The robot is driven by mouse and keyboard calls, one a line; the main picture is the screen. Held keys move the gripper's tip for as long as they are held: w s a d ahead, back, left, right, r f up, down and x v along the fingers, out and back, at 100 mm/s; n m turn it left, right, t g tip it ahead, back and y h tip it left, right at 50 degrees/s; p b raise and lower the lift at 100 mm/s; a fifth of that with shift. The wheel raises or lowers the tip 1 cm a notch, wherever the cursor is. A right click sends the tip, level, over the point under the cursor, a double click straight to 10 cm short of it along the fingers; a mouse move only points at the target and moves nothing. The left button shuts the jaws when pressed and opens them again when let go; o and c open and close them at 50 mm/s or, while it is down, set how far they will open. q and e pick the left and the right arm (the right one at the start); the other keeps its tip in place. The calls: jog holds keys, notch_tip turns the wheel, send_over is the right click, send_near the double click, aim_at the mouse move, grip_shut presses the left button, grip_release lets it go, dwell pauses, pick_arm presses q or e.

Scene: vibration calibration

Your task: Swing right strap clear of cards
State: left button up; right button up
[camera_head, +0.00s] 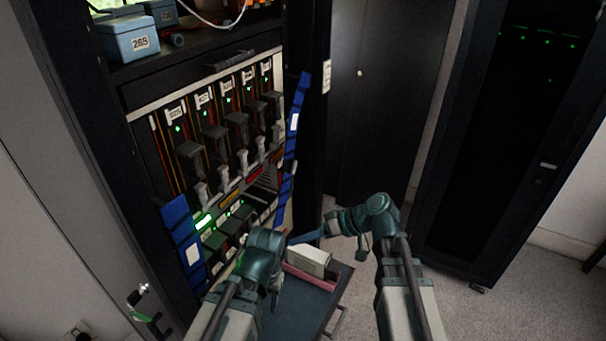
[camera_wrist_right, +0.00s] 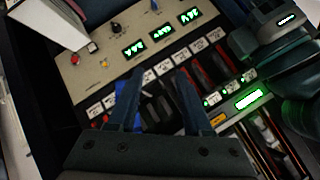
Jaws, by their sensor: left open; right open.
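The right strap (camera_head: 293,125) is a blue band with a white label, running down the right edge of the card rack in the head view. It lies close beside the rightmost cards. The cards (camera_head: 238,130) are dark modules in a row with numbered labels and green lights. My right gripper (camera_head: 303,239) is open and empty, below the strap's lower end and apart from it. The right wrist view shows its two fingers (camera_wrist_right: 158,100) spread over a control panel. My left gripper (camera_head: 262,252) is open in front of the rack's lower part; its fingertips are largely hidden.
Another blue strap (camera_head: 183,243) hangs at the rack's left. A panel (camera_wrist_right: 105,68) with green displays and a red button faces the right wrist camera. A pale box (camera_head: 309,260) sits in a pink tray (camera_head: 312,279) below. Blue boxes (camera_head: 128,38) stand on top.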

jog(key=w+d+r+t+y, duration=0.3)
jog(key=w+d+r+t, duration=0.1)
jog(key=w+d+r, duration=0.15)
jog(key=t+y+b, duration=0.1)
jog(key=t+y, duration=0.1)
jog(key=t, duration=0.1)
send_near(296, 167)
jog(key=x, duration=0.8)
jog(key=shift+w+a, duration=0.1)
jog(key=shift+w, duration=0.05)
grip_shut()
dwell(1.0)
